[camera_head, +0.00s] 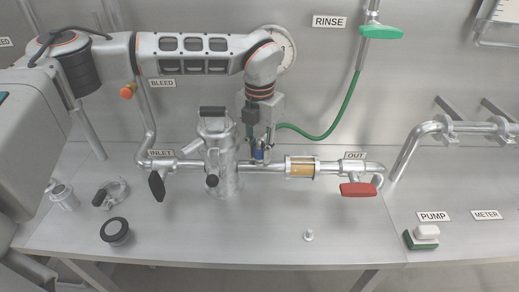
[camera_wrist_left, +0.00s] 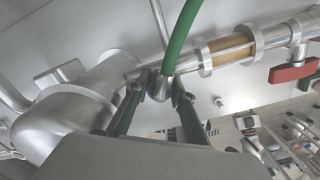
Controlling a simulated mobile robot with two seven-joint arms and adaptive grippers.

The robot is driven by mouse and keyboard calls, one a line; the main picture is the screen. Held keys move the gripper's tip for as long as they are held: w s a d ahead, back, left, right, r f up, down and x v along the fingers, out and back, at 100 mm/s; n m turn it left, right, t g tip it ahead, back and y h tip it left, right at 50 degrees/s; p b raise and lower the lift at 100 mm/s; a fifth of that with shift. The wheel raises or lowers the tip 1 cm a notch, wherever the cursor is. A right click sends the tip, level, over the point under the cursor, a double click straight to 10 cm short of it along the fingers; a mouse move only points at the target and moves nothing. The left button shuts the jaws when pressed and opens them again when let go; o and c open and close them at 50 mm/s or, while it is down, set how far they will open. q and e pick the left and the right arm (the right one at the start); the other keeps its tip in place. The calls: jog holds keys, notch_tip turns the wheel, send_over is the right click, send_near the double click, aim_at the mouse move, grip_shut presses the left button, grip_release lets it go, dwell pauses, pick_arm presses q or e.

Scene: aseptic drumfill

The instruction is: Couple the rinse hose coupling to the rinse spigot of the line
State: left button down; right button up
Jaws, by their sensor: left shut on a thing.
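My left gripper (camera_head: 260,152) is low over the pipe line, between the steel filter housing (camera_head: 221,165) and the sight glass (camera_head: 301,167). In the left wrist view its two fingers (camera_wrist_left: 160,90) are closed around the steel rinse hose coupling (camera_wrist_left: 161,86) at the end of the green hose (camera_wrist_left: 180,38). The hose (camera_head: 346,112) hangs from the rinse valve with the green handle (camera_head: 381,32). The coupling is close to the pipe (camera_wrist_left: 150,66); the rinse spigot is hidden by the gripper, and I cannot tell whether they touch. My right gripper is out of view.
A black inlet handle (camera_head: 157,186) and a red outlet handle (camera_head: 359,190) stick out from the line. A black round cap (camera_head: 116,231), a loose clamp (camera_head: 112,193) and a small steel fitting (camera_head: 309,235) lie on the bench. The front middle is mostly clear.

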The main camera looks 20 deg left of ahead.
pick_arm(q)
jog(key=shift+f, duration=0.4)
jog(key=c, duration=1.6)
grip_release()
jog(key=shift+c, duration=0.2)
